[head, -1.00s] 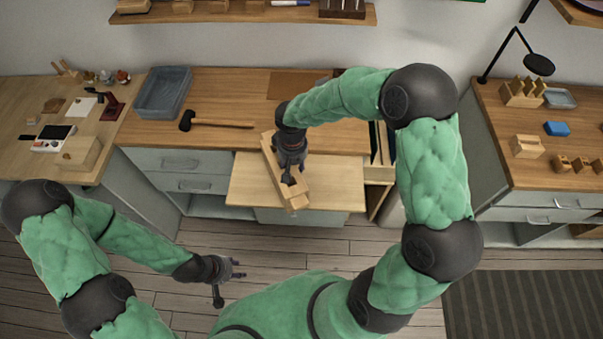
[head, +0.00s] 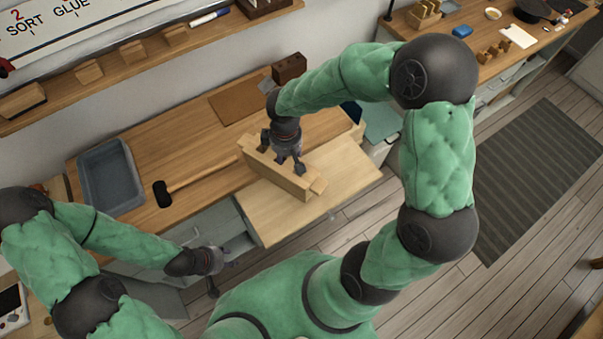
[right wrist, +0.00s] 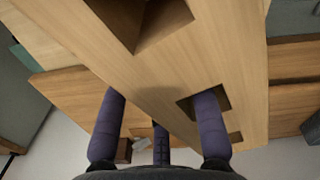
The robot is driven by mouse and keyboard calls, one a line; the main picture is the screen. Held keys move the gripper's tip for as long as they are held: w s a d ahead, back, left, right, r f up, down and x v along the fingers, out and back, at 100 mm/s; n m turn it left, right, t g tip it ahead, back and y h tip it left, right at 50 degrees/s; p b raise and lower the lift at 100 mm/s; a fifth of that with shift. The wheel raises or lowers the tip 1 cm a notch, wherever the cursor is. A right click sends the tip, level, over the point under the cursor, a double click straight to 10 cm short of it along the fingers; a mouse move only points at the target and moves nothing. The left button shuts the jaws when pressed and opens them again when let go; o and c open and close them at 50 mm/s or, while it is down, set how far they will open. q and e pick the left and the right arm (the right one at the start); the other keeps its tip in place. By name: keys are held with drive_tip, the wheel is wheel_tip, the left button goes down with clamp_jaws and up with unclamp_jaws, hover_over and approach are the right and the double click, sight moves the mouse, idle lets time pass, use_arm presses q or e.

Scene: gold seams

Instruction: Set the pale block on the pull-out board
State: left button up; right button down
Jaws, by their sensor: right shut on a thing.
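The pale block (head: 262,167) is a long light-wood piece with square cut openings, seen close up in the right wrist view (right wrist: 200,55). My right gripper (head: 288,167) is shut on it; its dark fingers (right wrist: 160,130) are against the block, one at a square opening. The block is over the left and back part of the pull-out board (head: 330,198), which sticks out from the workbench. I cannot tell whether the block touches the board. My left gripper (head: 224,273) is empty, its fingers apart, in front of the drawers, left of the board.
On the workbench are a grey tray (head: 112,177), a black-headed mallet (head: 205,179) left of the block, a brown mat (head: 238,104) and a dark wooden block (head: 289,67). A wall shelf (head: 150,62) runs behind. The board's right and front part is bare.

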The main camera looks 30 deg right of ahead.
sight(319, 191)
drive_tip(key=s+r+n, duration=0.1)
drive_tip(key=s+n, duration=0.3)
drive_tip(key=s+d+r+n+p, duration=0.1)
drive_tip(key=s+r+n, duration=0.1)
drive_tip(key=s+n, duration=0.2)
drive_tip(key=s+d+r+n, duration=0.1)
drive_tip(key=s+r+n, duration=0.1)
drive_tip(key=s+n, duration=0.2)
drive_tip(key=shift+s, duration=1.05)
drive_tip(key=shift+n, duration=0.7)
drive_tip(key=w+f, duration=0.1)
drive_tip(key=w, duration=0.1)
drive_tip(key=w+d+f+b, duration=0.1)
drive_tip(key=w+f, duration=0.1)
drive_tip(key=w, duration=0.1)
drive_tip(key=w+d+f+b, duration=0.1)
drive_tip(key=w, duration=0.2)
drive_tip(key=shift+f, duration=0.4)
drive_tip(key=w+f+b, duration=0.1)
drive_tip(key=w+f, duration=0.1)
drive_tip(key=w+d+f+b, duration=0.1)
drive_tip(key=w+f, duration=0.1)
drive_tip(key=f, duration=0.1)
drive_tip(key=shift+w, duration=0.1)
drive_tip(key=shift+w+f+b, duration=0.15)
drive_tip(key=shift+f+b, duration=0.7)
drive_tip(key=shift+f, duration=0.8)
drive_tip(key=shift+f, duration=0.1)
